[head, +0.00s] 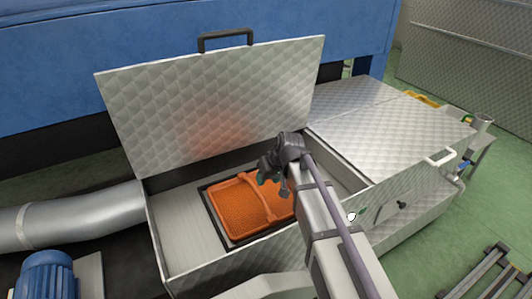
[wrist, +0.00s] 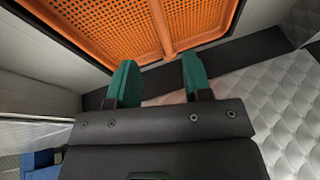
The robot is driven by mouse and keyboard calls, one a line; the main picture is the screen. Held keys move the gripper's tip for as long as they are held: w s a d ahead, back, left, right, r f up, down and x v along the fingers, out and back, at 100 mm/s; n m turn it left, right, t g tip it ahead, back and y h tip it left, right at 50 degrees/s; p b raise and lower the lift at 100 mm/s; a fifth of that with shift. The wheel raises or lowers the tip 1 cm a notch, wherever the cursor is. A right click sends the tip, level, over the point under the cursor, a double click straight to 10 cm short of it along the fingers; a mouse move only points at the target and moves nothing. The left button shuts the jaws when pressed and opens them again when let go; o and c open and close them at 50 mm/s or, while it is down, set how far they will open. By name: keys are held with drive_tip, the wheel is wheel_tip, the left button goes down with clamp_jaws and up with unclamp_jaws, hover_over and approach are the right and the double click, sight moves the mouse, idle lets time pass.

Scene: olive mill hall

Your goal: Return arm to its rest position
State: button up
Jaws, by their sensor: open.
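My gripper (wrist: 160,82) shows in the wrist view with its two green fingers apart and nothing between them. In the head view my gripper (head: 272,178) is at the end of my arm, over the open metal box. An orange perforated basket (head: 232,208) with a bar across it lies inside the box in a dark frame. The basket also shows in the wrist view (wrist: 110,28), beyond the fingertips. The gripper hides part of the basket in the head view. I cannot tell the exact gap between fingers and basket.
The box's quilted metal lid (head: 215,105) stands open behind, with a black handle (head: 226,37). A closed metal cover (head: 385,118) lies to the right. A large pipe (head: 75,218) and a blue motor (head: 45,275) are at the left.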

drive_tip(key=s+d+m+g+h+p, duration=0.1)
drive_tip(key=s+d+m+g+h, duration=0.3)
drive_tip(key=s+d, duration=1.4)
wheel_tip(320, 180, up, 27)
drive_tip(key=a+t+p, duration=0.1)
drive_tip(key=a+p, duration=0.1)
drive_tip(key=p, duration=2.5)
drive_tip(key=shift+s+a+r+p, duration=0.2)
drive_tip(key=shift+s+a+p, duration=0.15)
drive_tip(key=shift+s, duration=0.1)
